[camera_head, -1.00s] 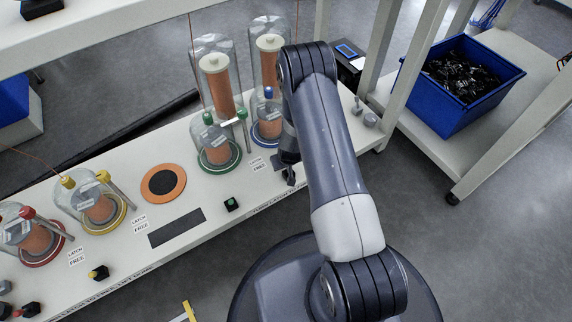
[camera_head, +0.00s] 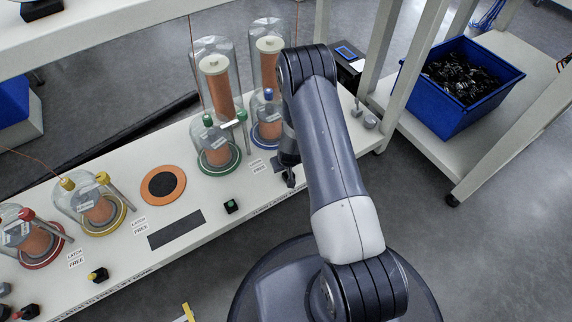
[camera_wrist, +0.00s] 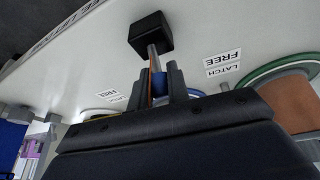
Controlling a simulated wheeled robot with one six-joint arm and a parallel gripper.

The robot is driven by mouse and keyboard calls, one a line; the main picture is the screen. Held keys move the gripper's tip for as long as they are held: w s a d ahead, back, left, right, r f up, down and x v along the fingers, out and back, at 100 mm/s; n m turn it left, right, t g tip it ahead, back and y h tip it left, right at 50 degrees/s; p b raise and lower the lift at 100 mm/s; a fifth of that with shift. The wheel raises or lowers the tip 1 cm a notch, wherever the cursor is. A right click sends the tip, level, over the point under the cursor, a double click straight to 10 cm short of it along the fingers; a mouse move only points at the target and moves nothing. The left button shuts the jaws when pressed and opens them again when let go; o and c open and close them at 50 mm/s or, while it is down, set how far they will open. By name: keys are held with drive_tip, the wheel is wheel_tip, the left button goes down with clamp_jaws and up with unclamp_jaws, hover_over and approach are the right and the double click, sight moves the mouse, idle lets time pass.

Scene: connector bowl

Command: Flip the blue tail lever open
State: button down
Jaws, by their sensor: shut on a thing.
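My gripper (camera_head: 290,178) is low at the bench's front edge, in front of the blue-ringed station (camera_head: 267,135) with its blue-topped clear dome. In the wrist view my gripper (camera_wrist: 161,75) has its two dark fingers shut on the blue tail lever (camera_wrist: 159,86). Blue shows between the fingers, and a metal rod (camera_wrist: 153,58) runs from there to a black block (camera_wrist: 150,32) on the bench. The lever is largely hidden by the fingers, and in the head view my arm and gripper cover it. Its exact angle cannot be told.
Green (camera_head: 217,155), yellow (camera_head: 100,212) and red (camera_head: 40,245) ringed stations stand to the left under clear domes. Small black blocks line the front edge, one with a green top (camera_head: 231,206). A shelf post (camera_head: 405,65) and a blue bin (camera_head: 465,85) are at right.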

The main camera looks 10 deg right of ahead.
drive_tip(key=shift+s+d+f+t+b, duration=0.15)
drive_tip(key=shift+t+b, duration=0.35)
drive_tip(key=shift+b, duration=1.15)
drive_tip(key=shift+s+t+b, duration=0.1)
drive_tip(key=shift+t+b, duration=0.3)
drive_tip(key=shift+b, duration=0.1)
drive_tip(key=shift+s+d+r+t+y, duration=0.1)
drive_tip(key=shift+s+r+t+y, duration=0.05)
drive_tip(key=shift+r+t+y, duration=0.2)
drive_tip(key=shift+s+d+f+m+t+y, duration=0.15)
drive_tip(key=shift+s+t, duration=0.1)
drive_tip(key=shift+t, duration=0.35)
drive_tip(key=shift+s+r+m+t+y, duration=0.1)
drive_tip(key=shift+s+m+t, duration=0.1)
drive_tip(key=shift+t, duration=0.35)
drive_tip(key=shift+s+d+f+t+y, duration=0.15)
drive_tip(key=shift+s+t+y, duration=0.2)
drive_tip(key=shift+t, duration=0.8)
drive_tip(key=shift+s+d+t+y, duration=0.1)
drive_tip(key=shift+s+t+y, duration=0.2)
drive_tip(key=shift+t, duration=0.85)
drive_tip(key=shift+s, duration=0.1)
drive_tip(key=c, duration=1.3)
unclamp_jaws()
drive_tip(key=shift+c, duration=0.2)
drive_tip(key=shift+a, duration=0.1)
